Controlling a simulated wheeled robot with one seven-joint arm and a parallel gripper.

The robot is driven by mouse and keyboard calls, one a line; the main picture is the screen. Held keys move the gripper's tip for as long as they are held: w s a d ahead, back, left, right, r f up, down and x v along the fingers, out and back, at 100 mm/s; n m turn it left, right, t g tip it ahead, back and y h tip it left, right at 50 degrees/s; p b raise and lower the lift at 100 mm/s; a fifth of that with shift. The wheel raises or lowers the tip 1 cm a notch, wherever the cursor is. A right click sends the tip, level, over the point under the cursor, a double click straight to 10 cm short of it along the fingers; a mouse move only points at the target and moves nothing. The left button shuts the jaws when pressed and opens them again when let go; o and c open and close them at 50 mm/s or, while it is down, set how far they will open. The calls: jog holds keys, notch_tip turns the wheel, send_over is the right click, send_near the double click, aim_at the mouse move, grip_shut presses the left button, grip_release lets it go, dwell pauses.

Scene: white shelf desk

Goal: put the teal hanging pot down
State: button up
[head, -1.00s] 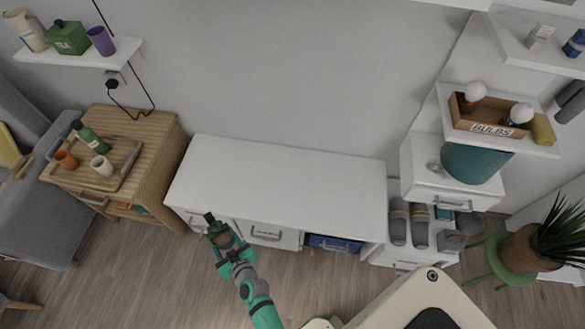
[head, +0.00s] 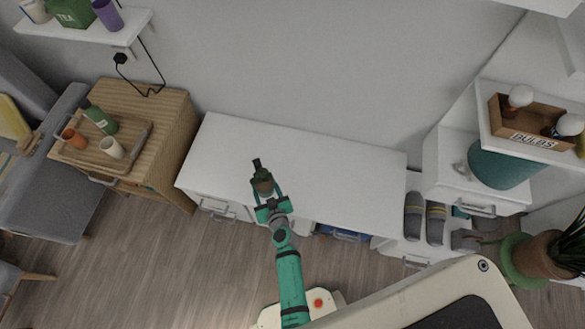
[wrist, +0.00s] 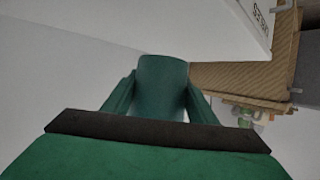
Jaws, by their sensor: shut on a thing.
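The teal hanging pot (head: 258,171) is small and dark from above in the head view, with a brownish patch and a dark piece sticking up at its far end. It also shows as a smooth teal body in the wrist view (wrist: 162,75). My gripper (head: 264,193) is shut on it, with a finger at each side. The pot appears over the left part of the white desk top (head: 335,175). I cannot tell the gap between pot and desk. The pot's underside is hidden.
The desk top is bare. A wooden cabinet (head: 165,120) with a tray of cups and a bottle stands left. On the right are a drawer unit (head: 450,165), a large teal container (head: 495,165) and a shelf with a bulbs box (head: 530,125). A wall shelf (head: 85,28) hangs upper left.

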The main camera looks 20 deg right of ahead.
jog(key=s+d+r+n+y, duration=0.1)
jog(key=s+d+r, duration=0.15)
jog(key=d, duration=0.85)
jog(key=s+d+r+n+y, duration=0.1)
jog(key=s+d+r, duration=0.15)
jog(key=d, duration=0.85)
send_over(291, 178)
jog(key=s, duration=0.1)
jog(key=f, duration=0.6)
jog(key=d+f, duration=0.1)
jog(key=f, duration=0.2)
jog(key=shift+w+a+f, duration=0.45)
jog(key=shift+f, duration=1.9)
jog(key=shift+f, duration=0.1)
jog(key=o, duration=1.4)
jog(key=shift+c, duration=0.2)
